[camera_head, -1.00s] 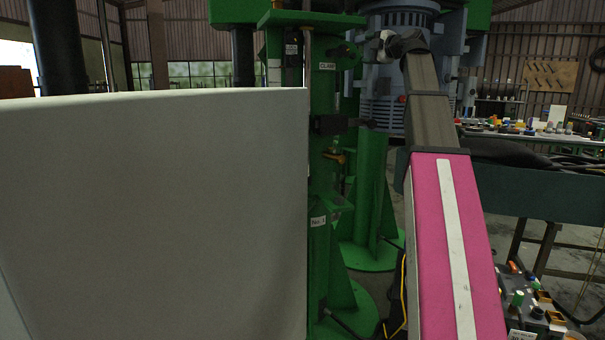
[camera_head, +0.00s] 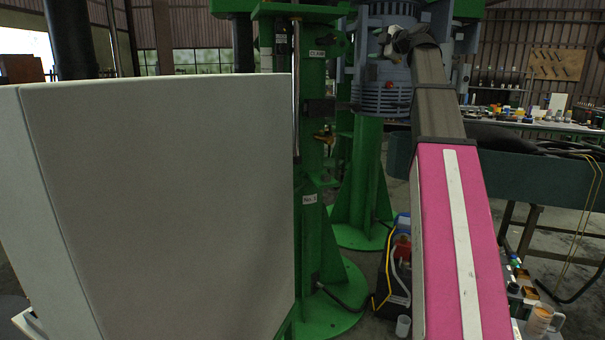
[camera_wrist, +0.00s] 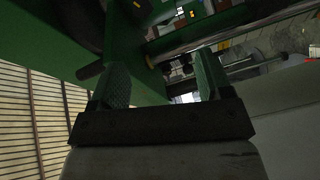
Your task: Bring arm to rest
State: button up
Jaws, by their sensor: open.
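In the wrist view my gripper (camera_wrist: 160,84) is open, its two green textured fingers standing apart with nothing between them. Green machine parts and a metal rod (camera_wrist: 215,38) lie beyond the fingertips; no contact shows. In the head view my arm, a pink link with a white stripe and a dark grey section, reaches up on the right side.
A large pale grey box-shaped panel (camera_head: 165,200) fills the left foreground. Behind it stand green machine columns (camera_head: 318,230) and a blue-grey motor (camera_head: 383,80). A cluttered bench (camera_head: 545,128) is at the back right.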

jog(key=s+a+f+m+g+h, duration=0.15)
jog(key=f+m, duration=0.25)
jog(key=f, duration=1.2)
jog(key=s+a+f+m+g+h, duration=0.1)
jog(key=a+f+m+g, duration=0.2)
jog(key=f, duration=1.3)
jog(key=s+a+f+m+g+h, duration=0.1)
jog(key=f+m+g+h, duration=0.3)
jog(key=f, duration=1.3)
jog(key=s+f+m+g+h, duration=0.1)
jog(key=s+f+m+g, duration=0.2)
jog(key=s+f, duration=0.9)
jog(key=s+f+m+g+h, duration=0.1)
jog(key=s+f+m+g, duration=0.2)
jog(key=s+f+m, duration=0.4)
jog(key=s+f, duration=0.6)
jog(key=f, duration=0.7)
jog(key=shift+s+a+m+h, duration=0.2)
jog(key=shift+a+m+h, duration=0.1)
jog(key=shift+a+h, duration=0.1)
